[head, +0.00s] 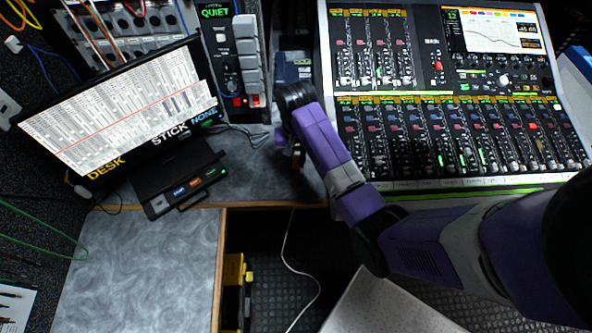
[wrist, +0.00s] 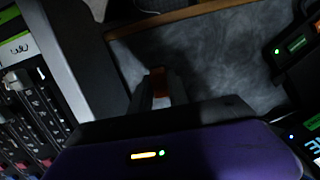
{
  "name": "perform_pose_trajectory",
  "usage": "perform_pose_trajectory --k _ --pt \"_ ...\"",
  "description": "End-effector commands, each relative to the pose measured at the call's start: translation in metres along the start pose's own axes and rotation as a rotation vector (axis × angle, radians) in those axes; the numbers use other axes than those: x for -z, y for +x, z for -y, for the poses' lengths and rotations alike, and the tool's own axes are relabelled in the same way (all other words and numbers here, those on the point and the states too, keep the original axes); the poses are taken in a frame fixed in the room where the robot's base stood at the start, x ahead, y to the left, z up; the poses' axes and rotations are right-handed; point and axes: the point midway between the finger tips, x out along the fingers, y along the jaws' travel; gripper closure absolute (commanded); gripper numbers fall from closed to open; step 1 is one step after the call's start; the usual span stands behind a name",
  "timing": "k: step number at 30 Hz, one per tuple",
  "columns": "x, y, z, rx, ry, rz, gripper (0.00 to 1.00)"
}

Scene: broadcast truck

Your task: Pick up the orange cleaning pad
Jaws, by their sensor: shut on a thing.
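The orange cleaning pad (wrist: 159,82) shows as a small orange-brown patch between the fingertips in the wrist view. My gripper (wrist: 158,92) is shut on it. Most of the pad is hidden by the fingers. In the head view my gripper (head: 297,150) is over the grey desk strip between the monitor and the mixing console, and only a sliver of orange shows there. I cannot tell whether the pad touches the desk.
The mixing console (head: 455,130) stands close to the right of my gripper. A black dock with lit slots (head: 185,185) and the monitor (head: 120,105) are to the left. A white cable (head: 290,262) hangs below the desk edge. The grey desk (head: 140,260) at lower left is clear.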

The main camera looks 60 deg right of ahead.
Motion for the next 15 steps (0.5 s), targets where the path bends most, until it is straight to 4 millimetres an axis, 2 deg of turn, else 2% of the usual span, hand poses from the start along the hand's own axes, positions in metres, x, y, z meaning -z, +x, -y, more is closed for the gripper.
perform_pose_trajectory --k 1,7,10,15 --pt "0.002 -0.017 0.001 0.003 -0.001 -0.007 1.0" --pt "0.001 -0.077 0.001 0.001 -0.001 -0.002 1.0" --pt "0.0 -0.096 0.0 0.0 0.0 0.0 1.0" --pt "0.0 -0.108 0.0 -0.001 0.0 0.001 1.0"
